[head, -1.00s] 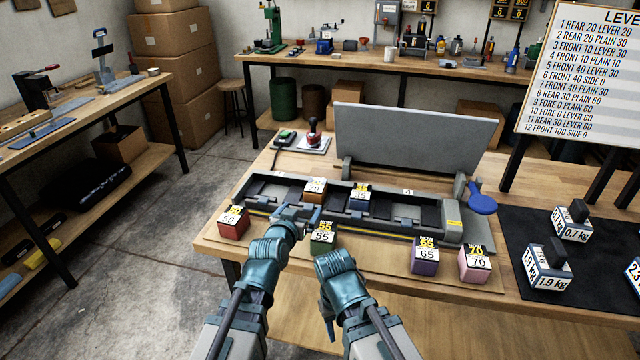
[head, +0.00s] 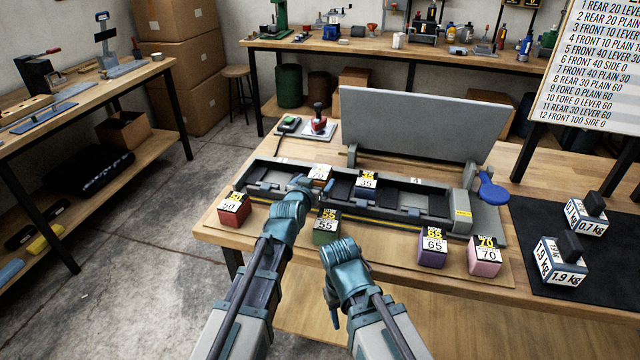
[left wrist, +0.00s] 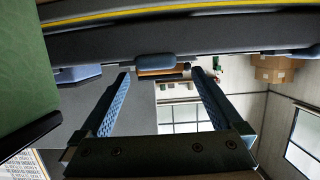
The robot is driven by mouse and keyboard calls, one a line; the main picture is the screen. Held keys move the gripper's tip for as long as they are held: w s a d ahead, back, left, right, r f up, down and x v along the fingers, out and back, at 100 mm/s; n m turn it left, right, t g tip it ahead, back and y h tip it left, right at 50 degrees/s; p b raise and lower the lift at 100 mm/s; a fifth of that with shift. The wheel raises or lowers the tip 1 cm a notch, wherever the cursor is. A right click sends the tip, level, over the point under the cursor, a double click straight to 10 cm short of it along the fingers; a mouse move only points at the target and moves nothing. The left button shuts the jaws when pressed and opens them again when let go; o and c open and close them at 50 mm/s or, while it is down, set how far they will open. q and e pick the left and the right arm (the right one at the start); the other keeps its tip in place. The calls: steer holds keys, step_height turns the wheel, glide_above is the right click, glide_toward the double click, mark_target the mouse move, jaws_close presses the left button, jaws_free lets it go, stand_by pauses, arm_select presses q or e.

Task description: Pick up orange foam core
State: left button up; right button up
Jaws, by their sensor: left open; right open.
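The orange foam core (head: 319,175), with a white number label on top, sits in the grey tray (head: 395,217) of the long machine. It is partly hidden by my left gripper (head: 301,184), which is just in front of it, over the tray's near side. In the left wrist view, a thin orange strip of the core (left wrist: 160,72) shows between the tips of the open, empty fingers (left wrist: 158,78), below a rounded blue-grey tab (left wrist: 155,60). I cannot tell whether the fingers touch it. My right gripper (head: 334,316) hangs low before the table's front edge, empty.
A blue core (head: 365,187) sits in the tray. Red (head: 233,209), green (head: 326,229), purple (head: 432,251) and pink (head: 485,256) cores stand along the front. The green core (left wrist: 22,70) is close beside the left wrist camera. A grey lid (head: 420,125) stands raised behind.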

mark_target(318, 174)
arm_select(q)
steer(key=shift+w+d, duration=0.2)
steer(key=shift+w, duration=0.55)
steer(key=b+x, duration=0.1)
steer(key=x, duration=0.3)
steer(key=shift+w, duration=0.15)
steer(key=shift+r, duration=0.1)
steer(key=shift+c, duration=0.4)
steer(key=c, duration=1.3)
steer(key=shift+o, duration=0.2)
steer(key=shift+r, duration=0.1)
step_height(318, 174, up, 10)
steer(key=p, duration=1)
